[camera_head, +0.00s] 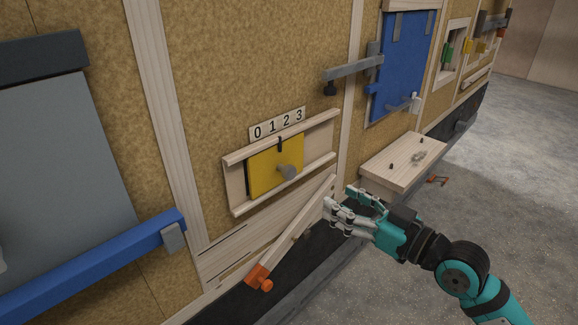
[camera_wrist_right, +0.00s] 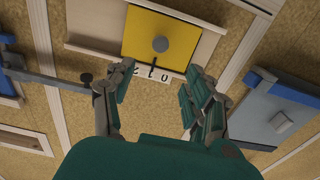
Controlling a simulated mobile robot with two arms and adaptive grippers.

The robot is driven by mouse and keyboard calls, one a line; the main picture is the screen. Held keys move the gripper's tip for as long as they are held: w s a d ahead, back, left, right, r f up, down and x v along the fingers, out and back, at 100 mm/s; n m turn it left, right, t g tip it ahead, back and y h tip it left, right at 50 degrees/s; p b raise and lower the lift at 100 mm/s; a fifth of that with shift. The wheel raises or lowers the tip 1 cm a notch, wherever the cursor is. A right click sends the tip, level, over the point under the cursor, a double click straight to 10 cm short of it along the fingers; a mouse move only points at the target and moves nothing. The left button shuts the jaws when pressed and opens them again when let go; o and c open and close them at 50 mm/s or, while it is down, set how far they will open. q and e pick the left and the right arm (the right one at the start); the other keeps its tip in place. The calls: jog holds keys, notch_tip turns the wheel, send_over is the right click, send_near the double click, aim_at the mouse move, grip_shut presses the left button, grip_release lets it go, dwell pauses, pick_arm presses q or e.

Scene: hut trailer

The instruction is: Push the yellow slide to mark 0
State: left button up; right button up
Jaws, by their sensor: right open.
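The yellow slide (camera_head: 262,176) sits in a wooden track (camera_head: 236,190) on the wall, with a grey round knob (camera_head: 288,172) on its face. A black pointer (camera_head: 279,145) on its top edge stands around marks 1 and 2 of the number plate (camera_head: 279,124); I cannot tell exactly where. My right gripper (camera_head: 342,204) is open and empty, below and right of the slide, apart from it. The right wrist view shows the slide (camera_wrist_right: 145,30) and its knob (camera_wrist_right: 161,44) upside down, beyond the spread fingers (camera_wrist_right: 160,82). My left gripper is out of view.
A sloping wooden bar with an orange end (camera_head: 259,277) is below the track. A blue bar (camera_head: 95,262) is at left. A blue door (camera_head: 402,65) with a grey latch arm (camera_head: 352,68) and a wooden shelf (camera_head: 400,165) are to the right. Open floor lies right.

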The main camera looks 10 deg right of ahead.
aim_at(292, 173)
jog(key=p+x, duration=0.4)
jog(key=x, duration=0.9)
jog(key=shift+w+a, duration=0.15)
jog(key=shift+w, duration=0.15)
jog(key=shift+w+a, duration=0.35)
jog(key=shift+w, duration=0.1)
grip_shut()
